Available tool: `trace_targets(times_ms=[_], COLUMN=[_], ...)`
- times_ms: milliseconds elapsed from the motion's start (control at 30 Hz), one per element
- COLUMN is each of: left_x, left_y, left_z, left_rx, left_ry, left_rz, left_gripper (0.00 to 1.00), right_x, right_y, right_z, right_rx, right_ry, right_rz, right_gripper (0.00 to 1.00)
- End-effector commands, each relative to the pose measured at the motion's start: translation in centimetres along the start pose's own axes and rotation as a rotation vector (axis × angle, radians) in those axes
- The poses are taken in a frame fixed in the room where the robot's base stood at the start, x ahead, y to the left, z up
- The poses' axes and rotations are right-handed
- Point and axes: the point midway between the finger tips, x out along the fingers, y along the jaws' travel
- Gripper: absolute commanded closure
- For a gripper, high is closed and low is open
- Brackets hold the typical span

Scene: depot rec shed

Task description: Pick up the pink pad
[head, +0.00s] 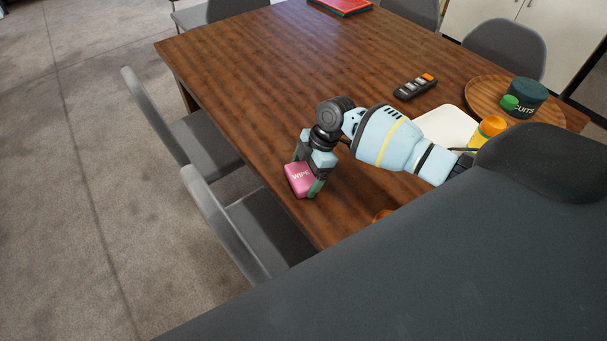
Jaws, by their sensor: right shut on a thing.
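The pink pad (298,180) is a small block with white lettering that seems to read "WIPE". It is at the near left edge of the wooden table (250,70). My right gripper (307,178) comes down over it and is shut on it, with one finger on each side. I cannot tell whether the pad still touches the table top. My left gripper is not in view.
A dark remote (414,87), a white tray (447,121), an orange-capped container (489,129) and a round wooden board (478,90) with a dark green tin (530,97) are to the right. A red book (340,6) lies at the far edge. Grey chairs (212,140) line the left side.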

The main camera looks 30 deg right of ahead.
Motion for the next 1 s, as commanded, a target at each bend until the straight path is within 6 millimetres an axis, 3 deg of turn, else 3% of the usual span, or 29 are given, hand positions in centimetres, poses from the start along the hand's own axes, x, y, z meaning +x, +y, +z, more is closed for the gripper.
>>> trace_targets(times_ms=[167,367,1000], left_x=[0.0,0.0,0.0], left_y=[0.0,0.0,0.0], left_z=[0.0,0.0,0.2], left_rx=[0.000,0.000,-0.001], left_ry=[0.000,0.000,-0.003], left_rz=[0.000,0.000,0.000], left_gripper=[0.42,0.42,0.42], right_x=[-0.9,-3.6,-7.7], right_y=[0.1,0.1,-9.5], right_z=[-0.4,-1.4,6.6], right_rx=[-0.002,-0.003,0.002], right_ry=[0.001,0.001,-0.004], right_rz=[0.002,0.004,-0.002], right_gripper=[0.32,0.32,0.32])
